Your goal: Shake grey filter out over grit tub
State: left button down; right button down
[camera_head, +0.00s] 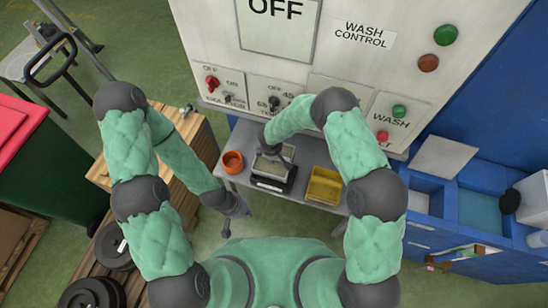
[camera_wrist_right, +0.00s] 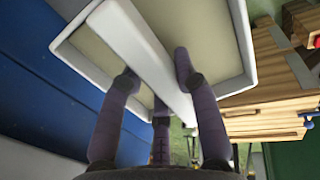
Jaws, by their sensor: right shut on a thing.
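The grey filter (camera_wrist_right: 212,52) is a pale rectangular frame with a beige panel and a crossbar. My right gripper (camera_wrist_right: 155,80) has its fingers closed around the crossbar in the right wrist view. In the head view my right gripper (camera_head: 271,148) is over a black tub (camera_head: 271,186) with a white label, and the filter (camera_head: 286,153) shows only partly there. I cannot read the label or tell whether this is the grit tub. My left gripper (camera_head: 237,219) is empty, with its fingers apart, in front of the bench's left end.
An orange pot (camera_head: 232,162) and a yellow bin (camera_head: 323,186) stand either side of the black tub on the grey bench (camera_head: 309,158). The wash control panel (camera_head: 352,60) rises behind. A wooden cabinet (camera_head: 196,138) is left; blue basins (camera_head: 480,208) are right.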

aim_at(269, 177)
jog(key=shift+s+a+f+t+h+b, duration=0.3)
jog(key=shift+t+b, duration=0.7)
jog(key=shift+b, duration=2.05)
jog(key=shift+s+d+f+t+h+b, duration=0.1)
jog(key=shift+s+t+h+b, duration=0.6)
jog(key=shift+b, duration=2.4)
jog(key=shift+s+a+f+t+y+b, duration=0.15)
jog(key=shift+t+b, duration=1.15)
jog(key=shift+b, duration=1.75)
jog(key=f+t+h+b, duration=0.1)
jog(key=t+b, duration=0.1)
jog(key=b, duration=0.3)
jog(key=s+f+t+h+b, duration=0.1)
jog(key=t+b, duration=0.2)
jog(key=b, duration=0.2)
jog(key=s+f+t+h+b, duration=0.1)
jog(key=t+b, duration=0.2)
jog(key=b, duration=0.3)
jog(key=shift+a+f, duration=0.1)
jog(key=shift+a, duration=0.25)
jog(key=shift+f+t, duration=0.2)
jog(key=shift+t, duration=0.4)
jog(key=shift+w+f+t+h, duration=0.15)
jog(key=shift+t+h, duration=0.2)
jog(key=shift+t, duration=0.55)
jog(key=shift+f+t, duration=0.2)
jog(key=shift+t, duration=0.4)
jog(key=shift+f+t+h, duration=0.15)
jog(key=shift+t+h, duration=0.15)
